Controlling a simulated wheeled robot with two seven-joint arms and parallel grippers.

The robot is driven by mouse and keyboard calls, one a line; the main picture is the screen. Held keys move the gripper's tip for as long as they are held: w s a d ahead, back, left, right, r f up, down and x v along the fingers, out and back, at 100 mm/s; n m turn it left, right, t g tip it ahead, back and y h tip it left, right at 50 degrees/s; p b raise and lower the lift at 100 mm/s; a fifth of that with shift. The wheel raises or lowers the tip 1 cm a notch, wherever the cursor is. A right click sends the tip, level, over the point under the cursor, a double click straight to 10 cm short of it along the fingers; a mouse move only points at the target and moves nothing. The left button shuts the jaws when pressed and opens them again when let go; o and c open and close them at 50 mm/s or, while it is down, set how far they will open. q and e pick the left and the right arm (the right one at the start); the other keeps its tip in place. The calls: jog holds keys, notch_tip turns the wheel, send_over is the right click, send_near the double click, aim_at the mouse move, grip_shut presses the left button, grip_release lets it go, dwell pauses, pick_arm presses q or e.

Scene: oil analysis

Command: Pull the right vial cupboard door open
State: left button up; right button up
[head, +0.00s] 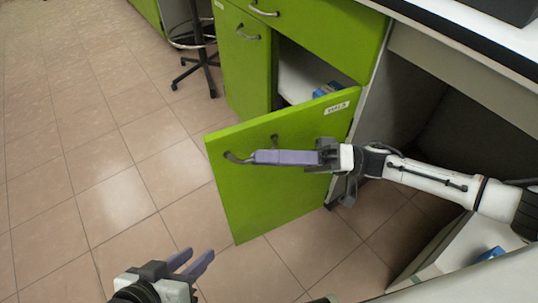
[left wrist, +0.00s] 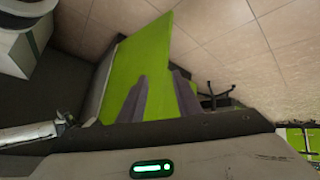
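The right vial cupboard door (head: 250,205) is green with a white label and stands swung well out from the cabinet. It also shows in the left wrist view (left wrist: 148,65). Its grey curved handle (head: 236,158) is near the top free edge, partly hidden by my right gripper (head: 256,157). The right gripper's purple fingers lie across the handle and look shut on it. My left gripper (head: 192,260) is low in the head view, apart from the door, open and empty. Its two fingers also show in the left wrist view (left wrist: 160,88), with a gap between them.
The open cupboard interior (head: 302,75) holds a blue-and-white item. The left cupboard door (head: 245,65) is shut, with a drawer (head: 310,30) beside it. A black stool (head: 197,65) stands behind. Tiled floor (head: 90,150) is clear to the left. A white worktop (head: 490,30) is at upper right.

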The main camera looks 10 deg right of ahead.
pick_arm(q)
jog(key=shift+s+a+f+g+p, duration=0.25)
jog(key=shift+f+g+p, duration=0.05)
jog(key=shift+f+p, duration=0.15)
pick_arm(e)
jog(key=v, duration=1)
pick_arm(q)
jog(key=shift+r, duration=0.1)
pick_arm(e)
jog(key=shift+d+f, duration=0.1)
jog(key=shift+d, duration=0.05)
